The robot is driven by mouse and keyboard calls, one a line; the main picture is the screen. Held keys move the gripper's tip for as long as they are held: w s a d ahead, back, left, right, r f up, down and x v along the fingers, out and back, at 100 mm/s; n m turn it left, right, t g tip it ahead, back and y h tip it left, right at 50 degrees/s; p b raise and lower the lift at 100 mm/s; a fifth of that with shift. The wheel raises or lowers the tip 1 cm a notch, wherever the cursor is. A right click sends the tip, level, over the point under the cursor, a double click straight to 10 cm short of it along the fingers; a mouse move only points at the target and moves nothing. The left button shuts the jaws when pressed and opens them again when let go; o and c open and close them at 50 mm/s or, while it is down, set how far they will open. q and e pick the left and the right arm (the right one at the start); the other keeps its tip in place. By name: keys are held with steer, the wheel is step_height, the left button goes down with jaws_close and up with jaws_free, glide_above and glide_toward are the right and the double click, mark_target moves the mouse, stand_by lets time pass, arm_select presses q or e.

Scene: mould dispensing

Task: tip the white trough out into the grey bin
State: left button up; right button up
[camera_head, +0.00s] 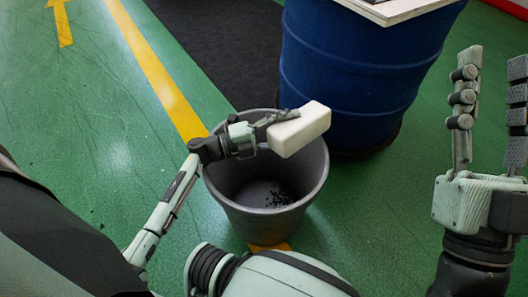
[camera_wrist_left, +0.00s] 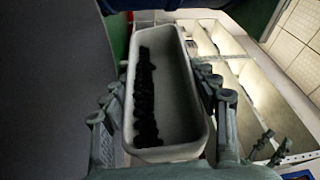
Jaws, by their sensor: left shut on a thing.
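The white trough (camera_head: 304,129) is held in my left gripper (camera_head: 274,126) above the grey bin (camera_head: 268,224), towards the far right of its rim. The trough is tipped, with its closed outer faces towards the head camera. In the left wrist view the inside of the trough (camera_wrist_left: 179,95) shows, with dark pieces (camera_wrist_left: 145,100) gathered in a strip along its left wall. The gripper's fingers lie on either side of it. Small dark pieces (camera_head: 276,195) also lie on the bin's floor. My right gripper (camera_head: 490,100) is open and empty at the far right.
A blue drum (camera_head: 350,75) with a pale board (camera_head: 400,10) on top stands behind the bin, close to the trough. A dark mat (camera_head: 215,45) and a yellow line (camera_head: 150,65) lie on the green floor. Open floor is at left.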

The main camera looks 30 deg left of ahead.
arm_select(q)
steer(key=shift+w+a+r+n, duration=0.1)
steer(key=shift+a+n, duration=0.1)
steer(key=shift+n, duration=0.4)
arm_select(e)
steer(key=shift+a, duration=0.3)
arm_select(q)
steer(key=shift+r+n+t+p, duration=0.3)
arm_select(e)
steer(key=shift+w+a+f+g, duration=0.15)
steer(key=shift+a+f+g, duration=0.15)
steer(key=shift+f+g, duration=0.3)
arm_select(q)
steer(key=shift+a+r+n, duration=0.15)
steer(key=shift+r+n, duration=0.1)
steer(key=shift+n, duration=0.05)
arm_select(e)
steer(key=shift+a+f+h, duration=0.15)
steer(key=shift+a+h, duration=0.15)
steer(key=shift+a, duration=0.05)
arm_select(q)
steer(key=shift+w+r+p, duration=0.1)
steer(key=shift+r+p, duration=0.05)
steer(key=shift+p, duration=0.2)
arm_select(e)
steer(key=shift+w+a+f+g, duration=0.1)
steer(key=shift+a+f+g, duration=0.1)
steer(key=shift+g, duration=0.1)
